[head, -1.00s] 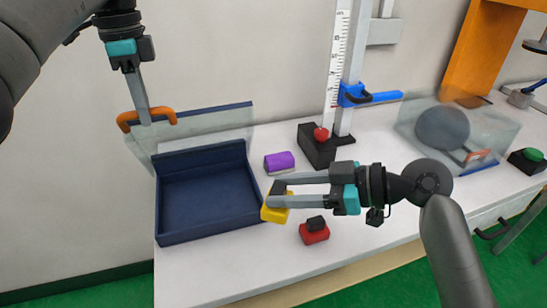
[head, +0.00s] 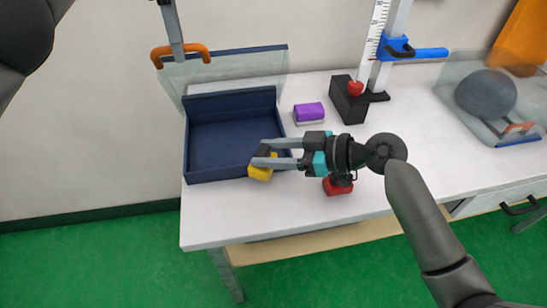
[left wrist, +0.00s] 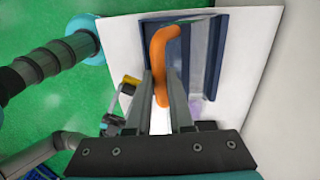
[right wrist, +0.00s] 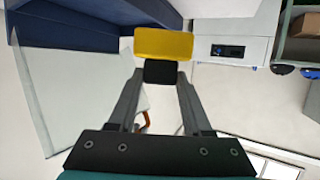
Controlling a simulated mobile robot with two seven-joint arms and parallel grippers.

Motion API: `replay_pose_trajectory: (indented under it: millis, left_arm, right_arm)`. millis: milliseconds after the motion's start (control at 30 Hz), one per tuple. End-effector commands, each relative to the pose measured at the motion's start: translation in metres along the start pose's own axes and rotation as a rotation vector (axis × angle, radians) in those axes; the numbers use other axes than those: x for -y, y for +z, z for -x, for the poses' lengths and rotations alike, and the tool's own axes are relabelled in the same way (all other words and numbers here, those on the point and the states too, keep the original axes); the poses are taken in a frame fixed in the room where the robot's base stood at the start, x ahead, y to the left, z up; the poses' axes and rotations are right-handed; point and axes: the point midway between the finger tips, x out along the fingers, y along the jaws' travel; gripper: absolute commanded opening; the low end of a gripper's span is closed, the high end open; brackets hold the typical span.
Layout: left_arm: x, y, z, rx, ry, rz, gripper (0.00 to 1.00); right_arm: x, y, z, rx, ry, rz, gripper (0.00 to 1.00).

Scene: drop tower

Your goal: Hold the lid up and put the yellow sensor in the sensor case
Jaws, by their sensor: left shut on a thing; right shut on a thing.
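The sensor case (head: 212,172) is an open navy box on the table. Its clear lid (head: 240,68) stands raised at the back. My left gripper (head: 177,43) is shut on the lid's orange handle (head: 204,54), which also shows in the left wrist view (left wrist: 158,55). My right gripper (head: 264,158) is shut on the yellow sensor (head: 260,174) by its black top. The sensor overlaps the case's front wall near the right corner in the head view; its height above the rim is unclear. It also shows in the right wrist view (right wrist: 163,43).
A purple block (head: 308,112) lies right of the case. A red block (head: 338,188) is partly behind my right gripper. A black stand (head: 347,102) with a red ball and a clear box (head: 500,75) holding a grey ball are further right. The table's front edge is close.

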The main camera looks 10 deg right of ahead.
Motion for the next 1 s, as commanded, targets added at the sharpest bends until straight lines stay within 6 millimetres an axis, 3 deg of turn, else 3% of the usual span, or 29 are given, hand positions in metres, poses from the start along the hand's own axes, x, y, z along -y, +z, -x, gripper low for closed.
replay_pose_trajectory:
  millis: [667, 1000]
  left_arm:
    - [0.002, 0.003, -0.004, 0.005, -0.001, 0.008, 0.00]
    - [0.002, 0.003, -0.004, 0.005, -0.001, 0.008, 0.00]
  right_arm:
    - [-0.059, -0.003, -0.035, -0.002, -0.001, 0.000, 0.00]
    - [-0.084, 0.005, -0.054, -0.001, -0.002, -0.003, 0.00]
